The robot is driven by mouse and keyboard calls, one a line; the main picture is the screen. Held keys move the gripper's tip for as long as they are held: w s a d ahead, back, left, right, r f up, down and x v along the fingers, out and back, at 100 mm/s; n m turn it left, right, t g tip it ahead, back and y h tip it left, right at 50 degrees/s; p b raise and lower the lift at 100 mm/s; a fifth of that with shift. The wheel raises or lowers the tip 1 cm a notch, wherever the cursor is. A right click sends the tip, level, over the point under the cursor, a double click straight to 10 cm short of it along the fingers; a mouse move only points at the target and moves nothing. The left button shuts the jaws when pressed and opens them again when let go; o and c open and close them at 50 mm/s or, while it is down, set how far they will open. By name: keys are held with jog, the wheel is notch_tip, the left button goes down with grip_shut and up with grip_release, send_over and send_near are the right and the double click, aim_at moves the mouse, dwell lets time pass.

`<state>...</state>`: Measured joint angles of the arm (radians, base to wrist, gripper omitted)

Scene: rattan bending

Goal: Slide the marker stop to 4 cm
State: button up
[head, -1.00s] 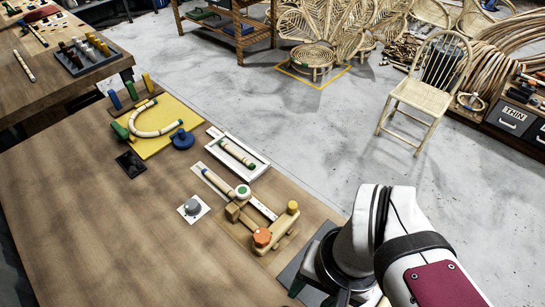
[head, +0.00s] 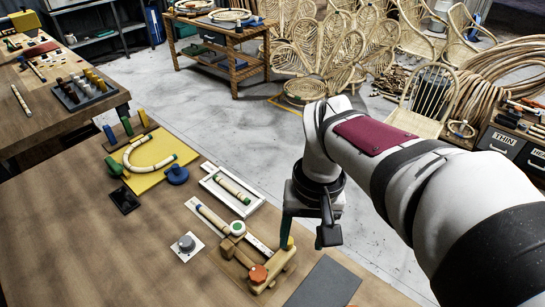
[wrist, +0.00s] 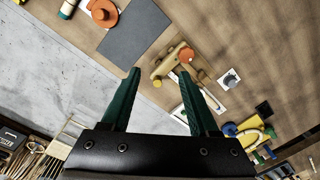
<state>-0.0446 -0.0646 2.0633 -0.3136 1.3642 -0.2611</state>
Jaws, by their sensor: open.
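A wooden fixture (head: 262,272) with an orange knob (head: 258,274) stands near the table's right edge. A pale scale strip (head: 257,244) and a rod with a blue end (head: 213,217) run from it toward the back left. A white disc with a green centre (head: 238,228) sits by the rod; I cannot tell for sure whether it is the marker stop. My gripper (head: 308,234) is open and empty, pointing down, right of the fixture and apart from it. In the wrist view, the fixture (wrist: 165,66) shows beyond my open fingers (wrist: 160,73).
A white tray (head: 252,212) holding a green-ended rod lies behind the strip. A grey knob on a white card (head: 187,244) is to its left. A yellow board (head: 140,178) with a bent rod lies farther back. A dark grey mat (head: 325,287) lies at front right. The left tabletop is clear.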

jog(key=w+f+n, duration=0.3)
jog(key=w, duration=0.8)
send_over(273, 264)
jog(key=w+d, duration=0.4)
jog(key=shift+h, duration=0.4)
notch_tip(273, 264, down, 15)
jog(key=shift+f, duration=0.1)
jog(key=shift+w, duration=0.1)
grip_shut()
jog(key=shift+d, duration=0.1)
